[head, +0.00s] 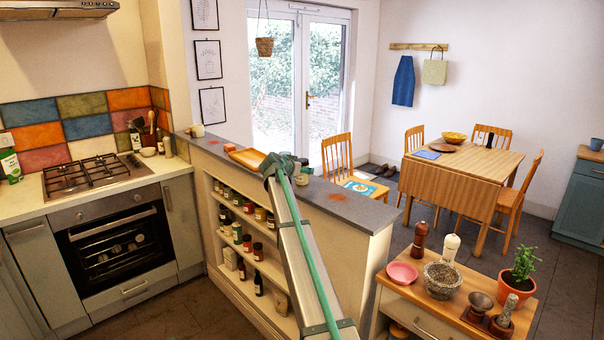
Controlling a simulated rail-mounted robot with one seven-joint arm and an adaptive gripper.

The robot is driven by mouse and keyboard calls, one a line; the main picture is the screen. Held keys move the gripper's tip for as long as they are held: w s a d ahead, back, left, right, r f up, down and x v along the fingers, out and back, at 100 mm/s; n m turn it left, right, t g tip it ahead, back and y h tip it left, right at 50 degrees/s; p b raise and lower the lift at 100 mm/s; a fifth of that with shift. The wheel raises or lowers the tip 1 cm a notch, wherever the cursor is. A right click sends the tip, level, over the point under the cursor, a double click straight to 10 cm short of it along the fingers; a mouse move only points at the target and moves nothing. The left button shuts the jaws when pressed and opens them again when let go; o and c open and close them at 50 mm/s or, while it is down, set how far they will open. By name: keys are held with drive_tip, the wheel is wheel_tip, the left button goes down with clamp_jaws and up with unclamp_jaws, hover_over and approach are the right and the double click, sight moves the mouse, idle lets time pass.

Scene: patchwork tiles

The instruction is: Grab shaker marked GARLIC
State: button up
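Several small jars and shakers stand on the shelves of the half-wall unit, among them a group on the middle shelf (260,214) and another on the shelf below (258,251). Their labels are too small to read, so I cannot tell which is marked GARLIC. A small jar (305,170) also stands on the grey ledge beside my arm; its marking is unreadable too. My arm rises from the bottom across the shelf unit to a teal joint at the ledge and hides part of the shelves. My gripper is not visible.
A hob (93,173) is at left. At right, a low cabinet holds a pink plate (402,273), a mortar (441,280), mills and a potted plant (514,281).

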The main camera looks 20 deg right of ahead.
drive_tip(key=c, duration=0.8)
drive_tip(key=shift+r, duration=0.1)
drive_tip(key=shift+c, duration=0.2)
